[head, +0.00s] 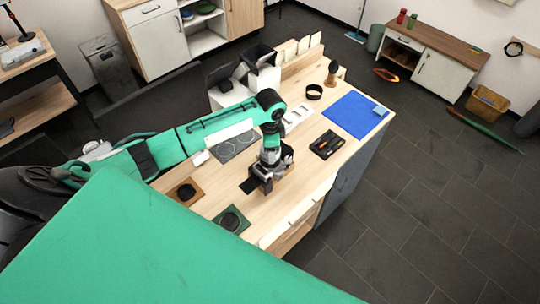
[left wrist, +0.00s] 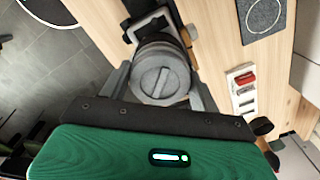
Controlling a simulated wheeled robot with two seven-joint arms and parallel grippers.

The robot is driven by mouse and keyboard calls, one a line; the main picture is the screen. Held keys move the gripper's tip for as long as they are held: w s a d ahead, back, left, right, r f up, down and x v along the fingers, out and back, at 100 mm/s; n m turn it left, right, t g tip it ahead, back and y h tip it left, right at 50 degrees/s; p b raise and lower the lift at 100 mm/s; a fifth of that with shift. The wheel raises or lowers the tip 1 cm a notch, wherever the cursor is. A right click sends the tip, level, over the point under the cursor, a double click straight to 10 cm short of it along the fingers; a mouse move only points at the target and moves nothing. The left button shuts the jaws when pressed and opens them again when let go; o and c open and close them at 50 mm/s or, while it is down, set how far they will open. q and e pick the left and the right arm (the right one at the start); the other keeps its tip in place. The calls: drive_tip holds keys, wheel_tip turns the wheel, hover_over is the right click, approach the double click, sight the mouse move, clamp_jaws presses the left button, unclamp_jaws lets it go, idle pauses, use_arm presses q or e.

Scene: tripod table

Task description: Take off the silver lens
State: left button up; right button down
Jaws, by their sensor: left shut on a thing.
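The silver lens (left wrist: 160,75) is a grey ribbed cylinder whose round end, with a raised bar across it, faces the left wrist camera. It sits between the two fingers of my left gripper (left wrist: 160,93), which is shut on it. Behind the lens, a dark and silver body (left wrist: 150,22) is partly hidden, and I cannot tell whether the lens is still joined to it. In the head view my left gripper (head: 268,171) is low over the middle of the table, and it mostly hides the lens. My right gripper is not in view.
The wooden table (head: 297,183) holds a brown mat (head: 197,183) and a green mat (head: 241,228), each with a dark round piece. A grey two-circle pad (head: 235,146), a black tool tray (head: 327,145), a black ring (head: 314,91) and a blue mat (head: 350,120) lie farther back.

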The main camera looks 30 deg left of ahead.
use_arm(q)
drive_tip(key=o, duration=1)
drive_tip(key=shift+c, duration=0.2)
drive_tip(key=m, duration=0.7)
drive_tip(key=shift+m, duration=0.4)
drive_tip(key=m, duration=0.3)
drive_tip(key=shift+m, duration=2.1)
drive_tip(key=c, duration=1)
drive_tip(key=shift+o, duration=0.2)
